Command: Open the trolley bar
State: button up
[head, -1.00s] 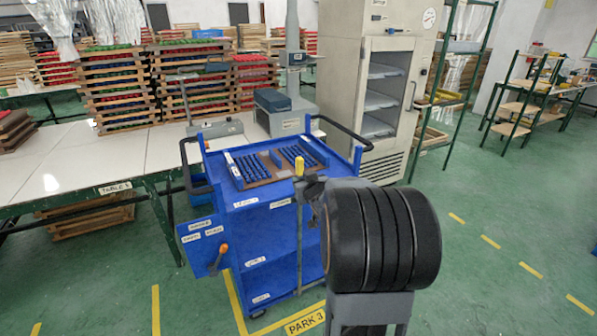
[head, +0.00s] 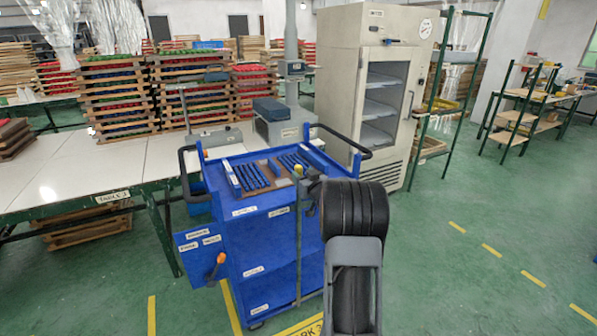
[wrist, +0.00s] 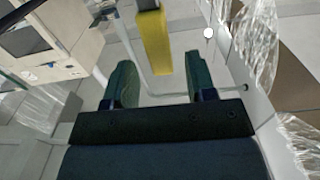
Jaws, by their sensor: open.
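The blue trolley (head: 268,235) stands beside the long table. Its bar (head: 298,245) is a thin upright grey bar at the front right of the trolley, with a yellow knob (head: 298,169) on top. In the wrist view the yellow knob (wrist: 155,42) hangs at the top, just beyond the gap between my two green fingers. My gripper (wrist: 160,85) is open and nothing shows between the fingertips. In the head view my gripper (head: 311,188) is close to the knob, partly hidden behind my own dark arm link.
A brown tray with blue rows (head: 272,182) lies on the trolley top. An orange-handled blue panel (head: 201,252) sticks out at its left. Black handles (head: 357,140) rise at the trolley's sides. A beige cabinet (head: 345,75) stands behind. The green floor at right is clear.

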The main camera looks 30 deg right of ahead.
aim_at(300, 173)
jog(key=shift+w+d, duration=0.2)
jog(key=shift+w, duration=1.6)
jog(key=shift+c, duration=0.5)
grip_shut()
